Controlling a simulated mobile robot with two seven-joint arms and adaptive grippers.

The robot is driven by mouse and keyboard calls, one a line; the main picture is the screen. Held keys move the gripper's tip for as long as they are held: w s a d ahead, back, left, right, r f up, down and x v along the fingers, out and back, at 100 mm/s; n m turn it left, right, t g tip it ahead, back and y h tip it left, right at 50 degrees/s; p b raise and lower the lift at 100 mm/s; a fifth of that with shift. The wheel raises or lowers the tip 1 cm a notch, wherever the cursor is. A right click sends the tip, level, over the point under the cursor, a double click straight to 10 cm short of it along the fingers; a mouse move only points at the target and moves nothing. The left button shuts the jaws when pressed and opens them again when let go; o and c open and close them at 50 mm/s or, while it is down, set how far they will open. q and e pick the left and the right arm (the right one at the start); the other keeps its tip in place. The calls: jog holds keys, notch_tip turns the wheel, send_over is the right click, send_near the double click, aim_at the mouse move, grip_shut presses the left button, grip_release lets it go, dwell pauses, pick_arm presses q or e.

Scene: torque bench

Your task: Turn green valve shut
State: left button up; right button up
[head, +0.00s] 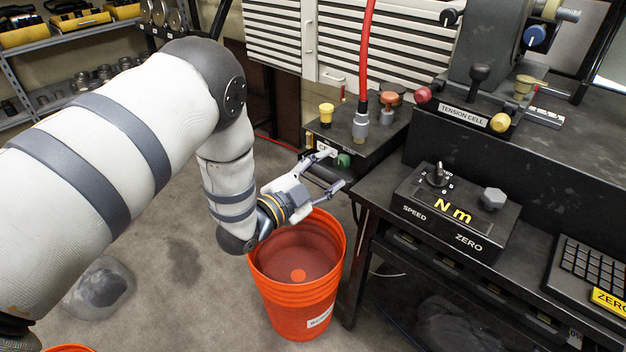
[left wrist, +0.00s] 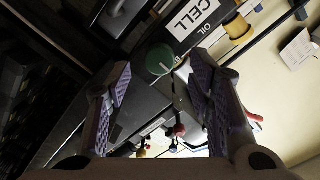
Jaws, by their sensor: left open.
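The green valve (head: 343,160) is a small round knob on the front of a dark box below the red hose. It also shows in the left wrist view (left wrist: 160,59), above the middle, beside a white label reading "CELL OIL". My left gripper (head: 335,171) is open, its fingers spread close to the green valve. In the left wrist view the fingers (left wrist: 160,90) stand to the left and right, with the knob seen beyond and between them. I cannot tell whether either finger touches it. My right gripper is in neither view.
An orange bucket (head: 306,312) stands on the floor below my left gripper. The dark box (head: 372,143) also carries a yellow knob (head: 326,114), an orange-red knob (head: 389,98) and the red hose (head: 366,50). The black bench (head: 385,180) with its Nm display lies to the right.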

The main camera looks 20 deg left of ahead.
pick_arm(q)
jog(key=v, duration=0.8)
jog(key=shift+s, duration=0.2)
jog(key=shift+a, duration=0.15)
jog(key=s+a+f+n+g+y, duration=0.1)
jog(key=s+f+n+g+y, duration=0.5)
jog(key=s+f, duration=0.95)
jog(key=s+f+n+g, duration=0.1)
jog(key=s+n+g, duration=0.2)
jog(key=s, duration=1)
jog(key=s+f+n+g+p, duration=0.1)
jog(key=s+n+g, duration=0.3)
jog(key=s+g, duration=0.5)
jog(key=s+f, duration=0.1)
jog(key=s, duration=0.2)
jog(key=shift+s+n+g, duration=0.3)
jog(key=shift+s+g, duration=0.1)
jog(key=shift+f, duration=0.1)
